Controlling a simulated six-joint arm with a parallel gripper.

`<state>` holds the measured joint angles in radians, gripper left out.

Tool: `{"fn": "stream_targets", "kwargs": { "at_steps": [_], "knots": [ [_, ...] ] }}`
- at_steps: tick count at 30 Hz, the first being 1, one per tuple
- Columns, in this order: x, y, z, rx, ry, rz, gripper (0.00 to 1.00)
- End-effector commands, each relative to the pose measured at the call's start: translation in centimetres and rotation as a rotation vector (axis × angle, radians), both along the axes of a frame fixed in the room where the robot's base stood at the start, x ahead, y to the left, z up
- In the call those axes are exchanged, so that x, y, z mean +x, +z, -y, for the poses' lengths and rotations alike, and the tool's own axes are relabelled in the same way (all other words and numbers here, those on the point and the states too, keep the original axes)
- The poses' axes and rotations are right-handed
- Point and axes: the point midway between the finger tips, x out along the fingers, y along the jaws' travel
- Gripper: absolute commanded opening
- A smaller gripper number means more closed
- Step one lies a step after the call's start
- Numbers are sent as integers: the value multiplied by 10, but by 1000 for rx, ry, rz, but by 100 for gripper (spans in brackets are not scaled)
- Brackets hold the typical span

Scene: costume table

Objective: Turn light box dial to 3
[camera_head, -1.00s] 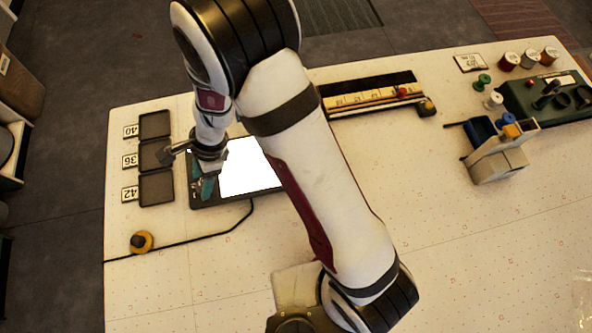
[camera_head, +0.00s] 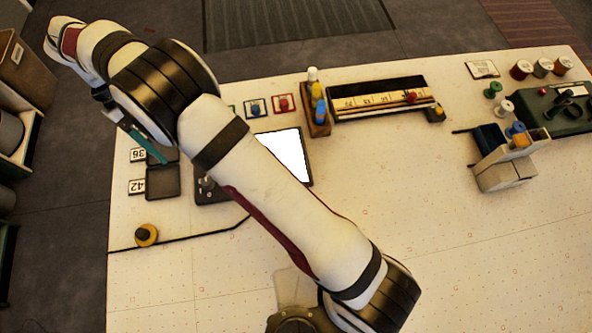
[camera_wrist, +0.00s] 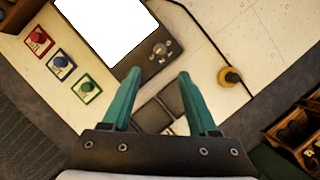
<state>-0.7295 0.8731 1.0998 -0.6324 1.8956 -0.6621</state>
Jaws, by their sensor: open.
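The light box (camera_head: 290,152) lies on the table with its white screen lit, partly hidden behind my arm in the head view. It also shows in the wrist view (camera_wrist: 105,25). Its small grey dial (camera_wrist: 160,49) sits on the dark panel beside the screen; it shows dimly in the head view (camera_head: 207,184) at my arm's edge. The dial's marks are too small to read. My gripper (camera_wrist: 160,74) is open and empty, its teal fingers apart. In the wrist view the dial appears just beyond the fingertips, with a gap; I see no contact.
Dark trays (camera_head: 162,181) with number cards lie left of the light box. A yellow-and-black knob (camera_head: 146,235) and a cable lie in front. Coloured pegs on cards (camera_wrist: 61,62) and a wooden block with bottles (camera_head: 317,115) stand behind. The front table area is clear.

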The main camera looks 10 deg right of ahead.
Motion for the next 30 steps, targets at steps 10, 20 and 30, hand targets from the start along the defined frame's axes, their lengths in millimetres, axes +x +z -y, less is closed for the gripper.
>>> {"fn": "stream_targets", "kwargs": {
  "at_steps": [10,20,30],
  "knots": [
    [14,68,29,20,-119,27,60],
    [-6,111,107,59,-366,84,60],
    [-60,131,182,106,-667,155,60]
  ]
}}
